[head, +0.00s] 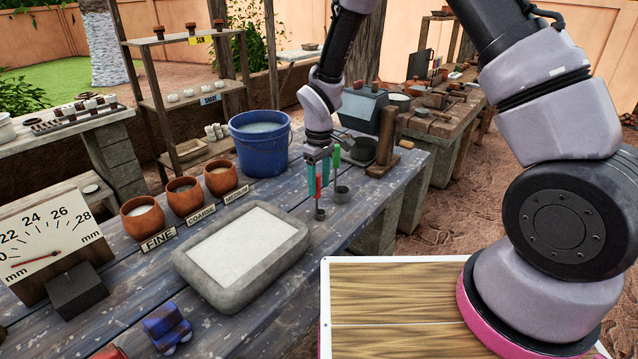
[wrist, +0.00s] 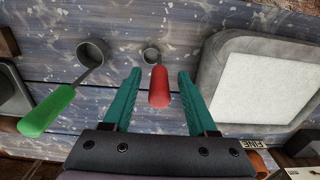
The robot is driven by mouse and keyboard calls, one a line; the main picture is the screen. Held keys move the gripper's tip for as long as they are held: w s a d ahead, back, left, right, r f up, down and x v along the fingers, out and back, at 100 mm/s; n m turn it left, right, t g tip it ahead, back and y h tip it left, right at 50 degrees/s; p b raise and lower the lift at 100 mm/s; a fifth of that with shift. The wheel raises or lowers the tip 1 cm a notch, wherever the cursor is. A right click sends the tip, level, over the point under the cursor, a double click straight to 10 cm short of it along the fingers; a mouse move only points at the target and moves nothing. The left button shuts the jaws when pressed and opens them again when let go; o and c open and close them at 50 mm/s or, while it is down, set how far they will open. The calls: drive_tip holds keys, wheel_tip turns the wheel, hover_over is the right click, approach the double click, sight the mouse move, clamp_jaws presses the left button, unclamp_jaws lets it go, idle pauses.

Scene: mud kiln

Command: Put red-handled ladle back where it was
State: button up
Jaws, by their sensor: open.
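The red-handled ladle stands with its small grey cup on the blue table and its red handle (head: 318,187) upward. In the wrist view its red handle (wrist: 159,88) rises between my teal fingers, with clear gaps on both sides. My gripper (head: 317,174) points down and is open, its fingers around the handle without visibly closing on it; it also shows in the wrist view (wrist: 160,76). A green-handled ladle (wrist: 48,108) with a larger cup stands beside it; its cup also shows in the head view (head: 341,193).
A stone tray of white material (head: 240,250) lies close to the red-handled ladle. A blue bucket (head: 260,145) stands behind, with several clay pots labelled fine, coarse and medium (head: 180,197) to the left. A dial board (head: 50,238) stands far left. A dark stand (head: 385,150) is behind right.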

wheel_tip(320, 180, up, 12)
drive_tip(key=s+d+r+m+t+y, duration=0.3)
drive_tip(key=d+r+m, duration=0.4)
drive_tip(key=d+r, duration=1)
drive_tip(key=s+d+r+m+t, duration=0.2)
drive_tip(key=s+d+r+m, duration=0.1)
drive_tip(key=s, duration=0.4)
drive_tip(key=s+d+r+m+t+h, duration=0.1)
drive_tip(key=s+d+r+m+t, duration=0.1)
drive_tip(key=s+d+r+m, duration=0.2)
drive_tip(key=s+d+r, duration=0.1)
drive_tip(key=s+r, duration=0.1)
drive_tip(key=s, duration=0.1)
drive_tip(key=shift+s+d+r+m, duration=0.15)
drive_tip(key=shift+s+r+m, duration=0.15)
drive_tip(key=shift+s+r, duration=0.1)
